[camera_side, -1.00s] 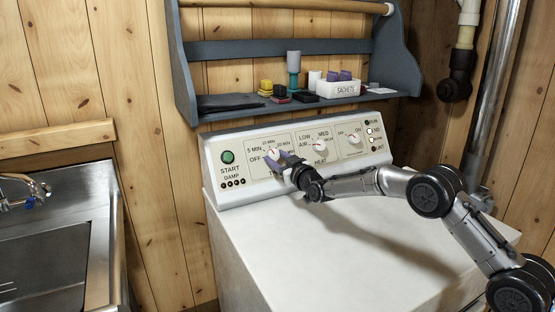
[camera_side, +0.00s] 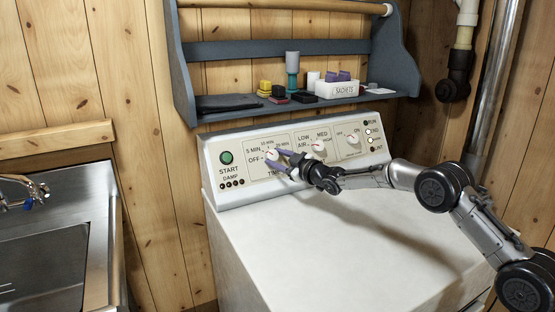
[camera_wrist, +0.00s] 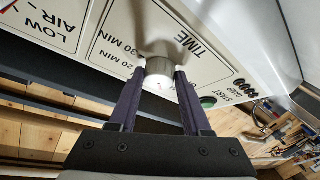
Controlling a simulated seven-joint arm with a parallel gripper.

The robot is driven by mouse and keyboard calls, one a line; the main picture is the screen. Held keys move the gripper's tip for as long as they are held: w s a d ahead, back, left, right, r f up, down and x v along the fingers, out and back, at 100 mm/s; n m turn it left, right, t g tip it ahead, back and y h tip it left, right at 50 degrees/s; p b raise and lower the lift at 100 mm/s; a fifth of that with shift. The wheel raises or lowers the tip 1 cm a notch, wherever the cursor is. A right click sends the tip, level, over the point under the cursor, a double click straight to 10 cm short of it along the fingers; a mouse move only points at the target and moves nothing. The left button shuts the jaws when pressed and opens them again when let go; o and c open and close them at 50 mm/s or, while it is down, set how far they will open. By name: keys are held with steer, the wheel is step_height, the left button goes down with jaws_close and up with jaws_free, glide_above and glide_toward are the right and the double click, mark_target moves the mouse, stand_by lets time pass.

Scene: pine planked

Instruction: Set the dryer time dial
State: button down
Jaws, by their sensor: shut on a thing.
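The time dial (camera_side: 270,154) is a pale round knob on the left part of the dryer's control panel, among the marks OFF, 5 MIN, 10 MIN and 20 MIN. In the wrist view the dial (camera_wrist: 158,80) sits between my two dark purple fingertips, below the word TIME. My gripper (camera_side: 279,157) is shut on the dial, with one finger on either side. It also shows in the wrist view (camera_wrist: 160,74). The fingers partly hide the dial's right side and its lower labels in the side view. I cannot read the dial's exact setting.
The heat dial (camera_side: 318,147) is close to the right of my gripper, with another dial (camera_side: 352,139) beyond it. A green START button (camera_side: 226,158) is left. A blue shelf (camera_side: 300,106) holding small items overhangs the panel. The white dryer top (camera_side: 300,235) is clear.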

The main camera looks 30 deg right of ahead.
steer(key=shift+r, duration=0.1)
steer(key=shift+c, duration=1.8)
jaws_free()
steer(key=shift+s, duration=0.1)
steer(key=v, duration=1.3)
steer(key=shift+s, duration=0.3)
steer(key=shift+d, duration=0.15)
